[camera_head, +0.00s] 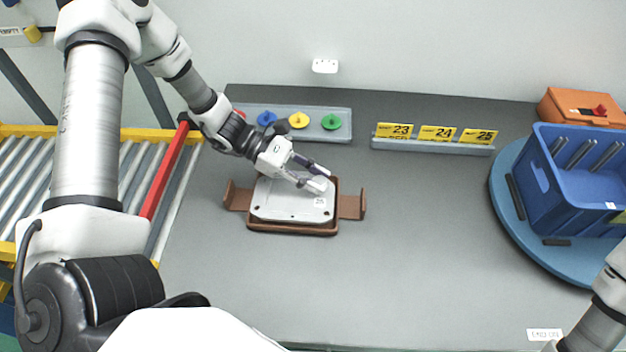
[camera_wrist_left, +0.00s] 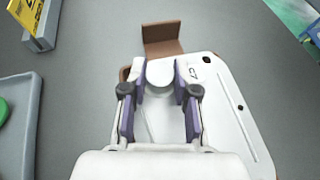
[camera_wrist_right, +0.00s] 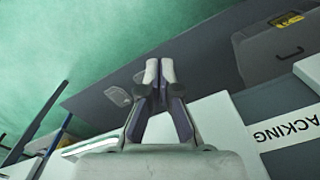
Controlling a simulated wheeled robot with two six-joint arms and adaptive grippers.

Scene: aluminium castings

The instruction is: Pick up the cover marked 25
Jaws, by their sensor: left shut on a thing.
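The pale grey cover (camera_head: 280,208) lies on a brown tray (camera_head: 351,207) with raised end handles. It has dark holes near its corners and a small white label that seems to read 25 in the head view. My left gripper (camera_head: 322,179) is at the cover's far right part. In the left wrist view its fingers (camera_wrist_left: 162,78) are shut on the round raised boss of the cover (camera_wrist_left: 225,110). The tray's handle (camera_wrist_left: 162,42) shows beyond it. My right gripper (camera_wrist_right: 160,72) is empty, its fingertips close together, away from the cover.
A rack holds yellow cards 23, 24 and 25 (camera_head: 438,134). A grey strip with coloured knobs (camera_head: 298,121) lies behind the tray. A blue crate (camera_head: 570,195) stands on a blue round base (camera_head: 505,215) at right. A roller conveyor (camera_head: 140,165) is at left.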

